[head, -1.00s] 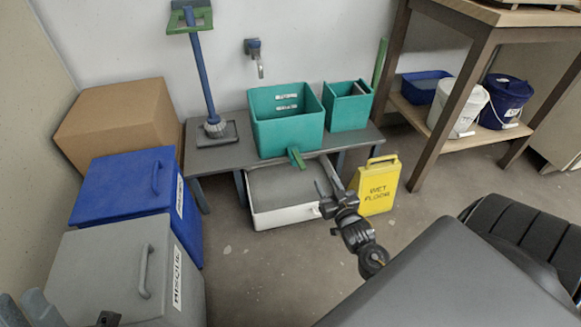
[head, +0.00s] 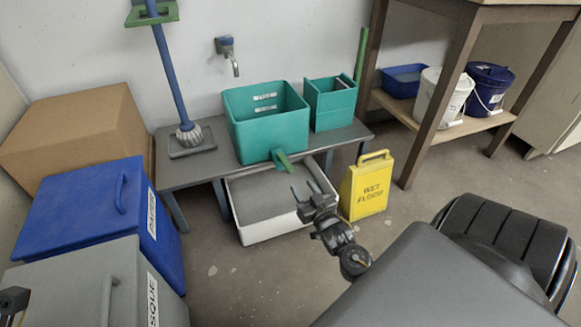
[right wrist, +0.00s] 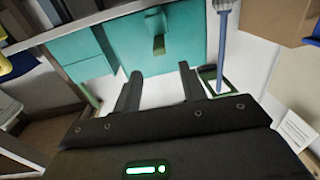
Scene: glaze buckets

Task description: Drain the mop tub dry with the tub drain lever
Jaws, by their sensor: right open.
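The teal mop tub (head: 268,140) stands on a low grey bench; whether it holds water cannot be seen. The green tub drain lever (head: 284,162) sticks out and down from the bottom of its front wall. My right gripper (head: 303,192) is open and empty, in front of and a little below the lever, apart from it. In the right wrist view the lever (right wrist: 158,45) shows against the tub (right wrist: 178,25), beyond and between my open fingers. A small black part at the lower left edge of the head view may belong to my left gripper (head: 12,300); its jaws cannot be made out.
A white-rimmed grey basin (head: 262,238) lies under the bench. A smaller teal bin (head: 331,108) and a mop (head: 172,75) stand either side of the tub. A yellow wet-floor sign (head: 368,190) stands right of my gripper. Blue (head: 75,215) and grey bins line the left.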

